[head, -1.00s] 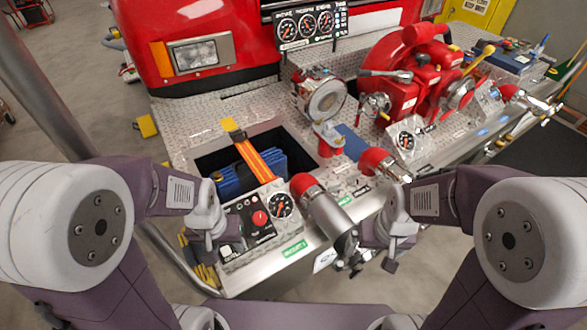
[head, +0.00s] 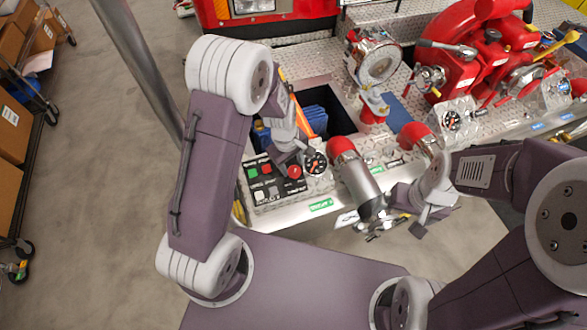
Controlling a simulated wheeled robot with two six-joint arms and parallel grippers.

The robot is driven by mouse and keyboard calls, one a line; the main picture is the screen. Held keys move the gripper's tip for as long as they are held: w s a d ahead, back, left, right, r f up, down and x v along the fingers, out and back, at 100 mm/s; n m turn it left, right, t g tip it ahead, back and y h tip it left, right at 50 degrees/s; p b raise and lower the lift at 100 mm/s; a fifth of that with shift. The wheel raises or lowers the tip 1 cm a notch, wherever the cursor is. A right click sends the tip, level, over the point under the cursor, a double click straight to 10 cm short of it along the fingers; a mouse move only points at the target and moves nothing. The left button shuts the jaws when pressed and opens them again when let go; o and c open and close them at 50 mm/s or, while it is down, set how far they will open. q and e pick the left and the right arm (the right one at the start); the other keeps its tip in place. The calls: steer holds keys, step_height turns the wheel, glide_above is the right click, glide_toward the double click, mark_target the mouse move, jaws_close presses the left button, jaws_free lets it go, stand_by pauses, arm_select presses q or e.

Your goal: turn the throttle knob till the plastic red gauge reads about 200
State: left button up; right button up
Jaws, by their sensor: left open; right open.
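A small control panel (head: 263,194) with several buttons stands on the bumper's front edge. The red round knob (head: 294,172) is on it, and a round black-faced gauge (head: 316,164) with an orange needle is just right of the knob. The gauge's reading is too small to tell. My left gripper (head: 291,158) is open and reaches down over the panel's back, just above the knob in the picture; contact cannot be told. My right gripper (head: 398,228) is open and empty in front of the bumper's edge, right of the red-capped pipe.
A silver pipe with a red cap (head: 357,178) stands right of the gauge. A second red cap (head: 414,137), the red pump (head: 485,60) and another gauge (head: 452,120) are further right. An open well holding blue hose (head: 318,118) lies behind the panel. A shelf cart (head: 22,130) stands far left.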

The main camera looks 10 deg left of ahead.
mark_target(294, 170)
arm_select(q)
steer(key=f, duration=0.3)
steer(key=shift+w+d+f, duration=0.15)
steer(key=shift+w, duration=0.15)
steer(key=shift+f, duration=0.45)
